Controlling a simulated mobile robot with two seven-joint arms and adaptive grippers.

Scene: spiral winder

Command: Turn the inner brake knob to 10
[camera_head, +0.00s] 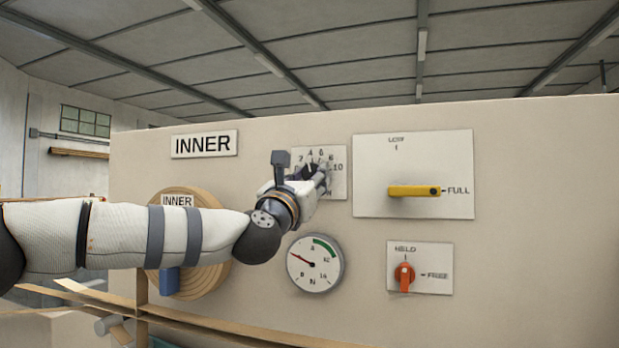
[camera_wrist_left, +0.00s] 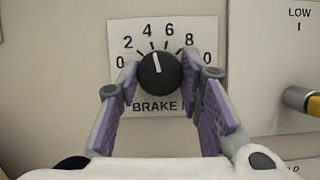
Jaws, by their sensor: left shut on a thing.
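The inner brake knob (camera_wrist_left: 160,74) is a round black knob with a white pointer line. It sits on a white dial plate (camera_wrist_left: 195,25) marked with even numbers and "BRAKE". The pointer tilts slightly left of straight up, close to the 4. My left gripper (camera_wrist_left: 161,88) is shut on the knob, with one purple-padded finger on each side. In the head view my left gripper (camera_head: 322,178) covers most of the knob and part of the dial plate (camera_head: 338,187). The 10 on the plate's right shows there. My right gripper is not in view.
An "INNER" sign (camera_head: 205,144) is above left. A round gauge (camera_head: 315,263) sits below the dial. A yellow lever (camera_head: 413,191) points at FULL on the right. A wooden disc (camera_head: 212,275) is behind my left arm.

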